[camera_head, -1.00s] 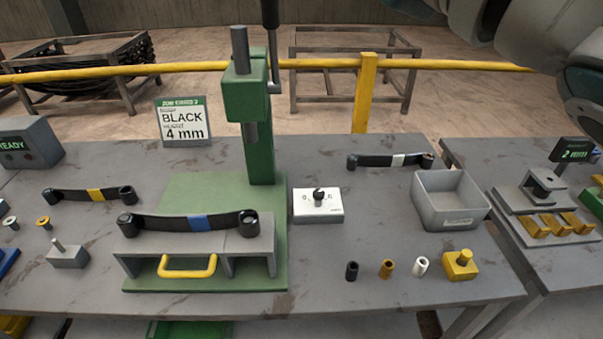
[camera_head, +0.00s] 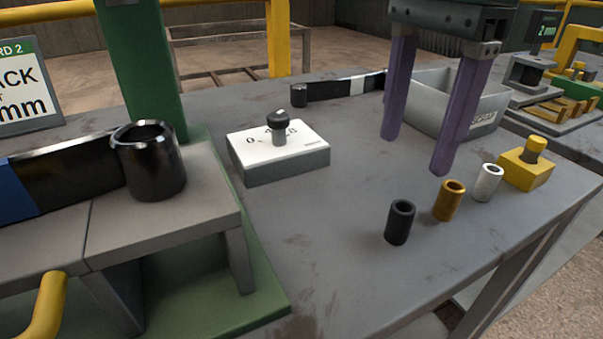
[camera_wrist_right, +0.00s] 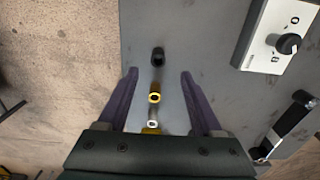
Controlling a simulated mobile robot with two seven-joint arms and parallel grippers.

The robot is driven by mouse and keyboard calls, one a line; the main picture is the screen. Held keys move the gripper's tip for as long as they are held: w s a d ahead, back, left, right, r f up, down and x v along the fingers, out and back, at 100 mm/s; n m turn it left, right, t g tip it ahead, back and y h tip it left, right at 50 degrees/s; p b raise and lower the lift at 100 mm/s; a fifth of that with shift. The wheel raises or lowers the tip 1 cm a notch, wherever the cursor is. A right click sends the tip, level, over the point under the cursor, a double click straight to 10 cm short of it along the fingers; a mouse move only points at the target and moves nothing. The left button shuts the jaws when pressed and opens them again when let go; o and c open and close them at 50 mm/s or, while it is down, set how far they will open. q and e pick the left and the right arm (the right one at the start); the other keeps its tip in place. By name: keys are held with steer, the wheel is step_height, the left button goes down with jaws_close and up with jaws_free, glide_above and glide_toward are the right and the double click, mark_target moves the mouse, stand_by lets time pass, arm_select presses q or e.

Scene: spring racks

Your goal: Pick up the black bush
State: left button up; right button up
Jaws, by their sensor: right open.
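The black bush (camera_head: 400,222) stands upright on the grey bench, the nearest of a row of three bushes. It also shows in the right wrist view (camera_wrist_right: 158,57), just past the fingertips and near the middle between them. My right gripper (camera_head: 416,155) has two purple fingers pointing down, spread apart and empty. It hangs above the bench, behind the row of bushes in the head view. The fingers also show in the right wrist view (camera_wrist_right: 158,72). My left gripper is not in view.
A brass bush (camera_head: 449,200) and a white bush (camera_head: 487,182) stand beside the black one, then a yellow block with a peg (camera_head: 526,168). A white dial box (camera_head: 278,152), a grey bin (camera_head: 425,100) and the green press stand (camera_head: 265,305) are nearby. Bench around the black bush is clear.

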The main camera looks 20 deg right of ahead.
mark_target(403, 208)
steer(key=f, duration=0.3)
steer(key=shift+s+d+f, duration=0.2)
steer(key=shift+d+f, duration=0.05)
steer(key=shift+f, duration=0.15)
step_height(403, 208, down, 6)
steer(key=shift+w, duration=0.1)
steer(key=shift+c, duration=0.2)
jaws_close()
